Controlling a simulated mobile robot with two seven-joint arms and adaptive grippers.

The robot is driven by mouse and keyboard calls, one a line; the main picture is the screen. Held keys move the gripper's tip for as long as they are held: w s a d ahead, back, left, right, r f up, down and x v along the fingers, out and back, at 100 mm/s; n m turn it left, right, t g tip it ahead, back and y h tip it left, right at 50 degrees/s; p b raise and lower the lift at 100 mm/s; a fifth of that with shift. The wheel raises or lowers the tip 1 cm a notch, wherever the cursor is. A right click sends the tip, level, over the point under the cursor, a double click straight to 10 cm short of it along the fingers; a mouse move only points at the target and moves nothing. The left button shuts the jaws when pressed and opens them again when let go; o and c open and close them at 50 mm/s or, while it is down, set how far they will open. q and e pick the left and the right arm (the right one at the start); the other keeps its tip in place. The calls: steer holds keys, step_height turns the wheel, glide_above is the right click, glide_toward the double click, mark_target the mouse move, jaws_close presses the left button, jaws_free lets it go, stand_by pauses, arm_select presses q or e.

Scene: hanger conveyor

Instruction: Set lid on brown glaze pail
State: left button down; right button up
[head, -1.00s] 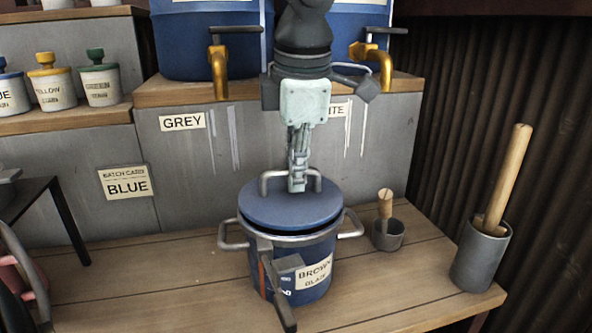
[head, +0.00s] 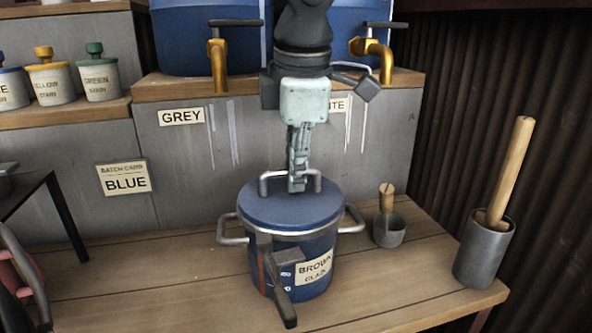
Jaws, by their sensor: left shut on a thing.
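The blue lid (head: 290,208) with a grey bar handle lies level on the brown glaze pail (head: 322,250). Its edge meets the pail's rim with no clear gap showing. The pail is blue with two grey side handles and a "BROWN GLAZE" label, and stands upright on the wooden bench. My left gripper (head: 298,186) points straight down from above and is shut on the lid's handle. The fingertips hide part of the handle. My right gripper is not in view.
A dark grey lever-like part (head: 276,280) is at the pail's front. Brass taps (head: 218,62) overhang the raised ledge behind.

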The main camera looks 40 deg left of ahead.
mark_target(299, 203)
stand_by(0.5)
arm_select(q)
steer(key=c, duration=1.9)
jaws_free()
steer(key=o, duration=0.6)
steer(key=shift+c, duration=0.2)
steer(key=v, duration=1.2)
